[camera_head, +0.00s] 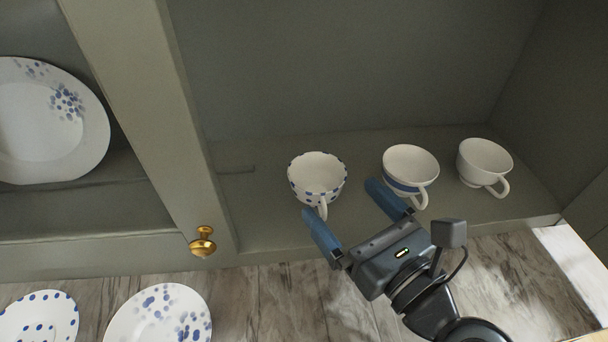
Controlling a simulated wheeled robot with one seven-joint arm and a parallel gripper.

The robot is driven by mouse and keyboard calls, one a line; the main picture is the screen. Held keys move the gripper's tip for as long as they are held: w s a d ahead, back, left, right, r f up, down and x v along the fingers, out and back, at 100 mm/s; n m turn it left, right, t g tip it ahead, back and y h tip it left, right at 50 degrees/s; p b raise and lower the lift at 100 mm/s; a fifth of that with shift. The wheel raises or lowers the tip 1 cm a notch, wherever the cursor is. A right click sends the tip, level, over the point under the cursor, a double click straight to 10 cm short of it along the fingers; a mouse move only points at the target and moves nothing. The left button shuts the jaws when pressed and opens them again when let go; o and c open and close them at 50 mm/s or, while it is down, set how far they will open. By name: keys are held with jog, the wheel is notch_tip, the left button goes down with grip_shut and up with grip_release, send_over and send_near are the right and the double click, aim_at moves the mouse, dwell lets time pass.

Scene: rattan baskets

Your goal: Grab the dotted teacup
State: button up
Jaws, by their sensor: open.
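The dotted teacup (313,177), white with blue dots, stands upright on the cabinet shelf, leftmost of three cups. Its handle points toward the front edge of the shelf. My gripper (350,208) is open and empty, with two blue fingers, just in front and to the right of the dotted teacup. The left finger is close to the cup's handle; I cannot tell if it touches. The right finger reaches between the dotted teacup and the blue-banded cup (408,162), close to the latter in the picture.
A plain white cup (484,161) stands at the right of the shelf (260,215). A cabinet door frame with a brass knob (202,241) is on the left. Plates stand behind it (45,125) and lie on the marble counter (160,315) below. The shelf behind the cups is clear.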

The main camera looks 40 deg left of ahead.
aim_at(333, 191)
jog(key=shift+p+x, duration=0.4)
jog(key=shift+x, duration=2.8)
jog(key=shift+f, duration=0.15)
jog(key=shift+c, duration=0.4)
jog(key=c, duration=0.7)
